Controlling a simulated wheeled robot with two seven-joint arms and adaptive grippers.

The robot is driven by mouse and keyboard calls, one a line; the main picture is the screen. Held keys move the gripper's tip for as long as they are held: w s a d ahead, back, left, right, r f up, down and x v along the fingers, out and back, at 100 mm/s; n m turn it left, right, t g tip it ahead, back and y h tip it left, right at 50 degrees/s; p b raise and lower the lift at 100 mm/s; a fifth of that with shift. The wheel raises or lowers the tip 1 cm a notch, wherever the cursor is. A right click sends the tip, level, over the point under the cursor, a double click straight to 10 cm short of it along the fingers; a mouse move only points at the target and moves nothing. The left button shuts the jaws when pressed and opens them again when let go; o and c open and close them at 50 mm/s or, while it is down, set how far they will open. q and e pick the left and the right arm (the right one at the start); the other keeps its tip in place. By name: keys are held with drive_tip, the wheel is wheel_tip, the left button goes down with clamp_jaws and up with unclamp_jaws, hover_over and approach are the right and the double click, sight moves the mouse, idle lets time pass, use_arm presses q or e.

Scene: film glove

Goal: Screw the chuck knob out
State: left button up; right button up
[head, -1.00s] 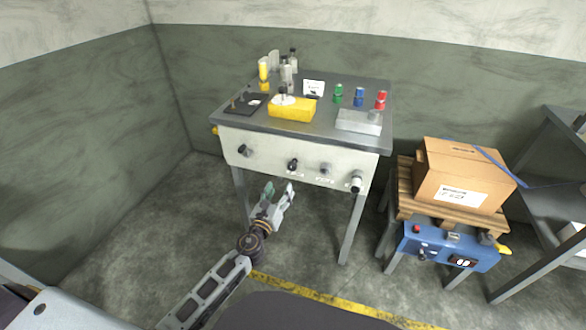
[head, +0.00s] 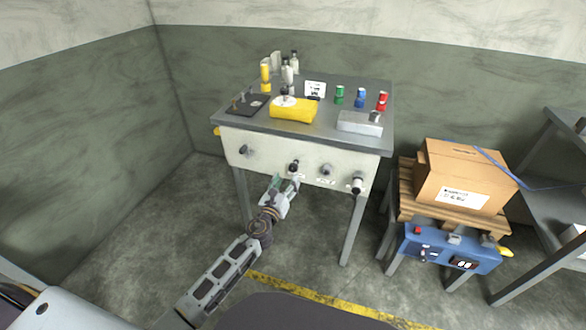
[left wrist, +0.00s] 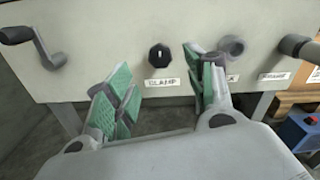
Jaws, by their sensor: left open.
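The front panel of the bench (head: 270,152) carries a row of controls. The chuck knob appears to be the round grey knob (head: 326,169); it also shows in the left wrist view (left wrist: 231,46), where its label is partly hidden by a finger and only a final K reads. Left of it is a black knob (left wrist: 160,56) labelled CLAMP. My left gripper (head: 286,183) is open and empty, below and in front of the black knob. In the left wrist view its green-padded fingers (left wrist: 157,88) are spread, the right one just left of the grey knob. My right gripper is not in view.
A crank (left wrist: 38,45) sticks out at the panel's left and a handle (head: 357,184) at its right. A carton (head: 462,180) stands on a pallet to the right.

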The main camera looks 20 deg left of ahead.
sight(292, 169)
use_arm(q)
drive_tip(key=w, duration=0.3)
drive_tip(key=shift+w, duration=0.3)
drive_tip(key=shift+w+d, duration=0.1)
drive_tip(key=shift+w, duration=0.9)
drive_tip(key=shift+w+b, duration=0.3)
drive_tip(key=shift+w, duration=1.1)
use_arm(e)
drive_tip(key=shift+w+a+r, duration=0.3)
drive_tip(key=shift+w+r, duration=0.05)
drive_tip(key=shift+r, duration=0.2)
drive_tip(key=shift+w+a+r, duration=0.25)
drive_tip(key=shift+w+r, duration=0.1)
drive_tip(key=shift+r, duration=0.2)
use_arm(q)
drive_tip(key=shift+c, duration=0.2)
drive_tip(key=c, duration=1)
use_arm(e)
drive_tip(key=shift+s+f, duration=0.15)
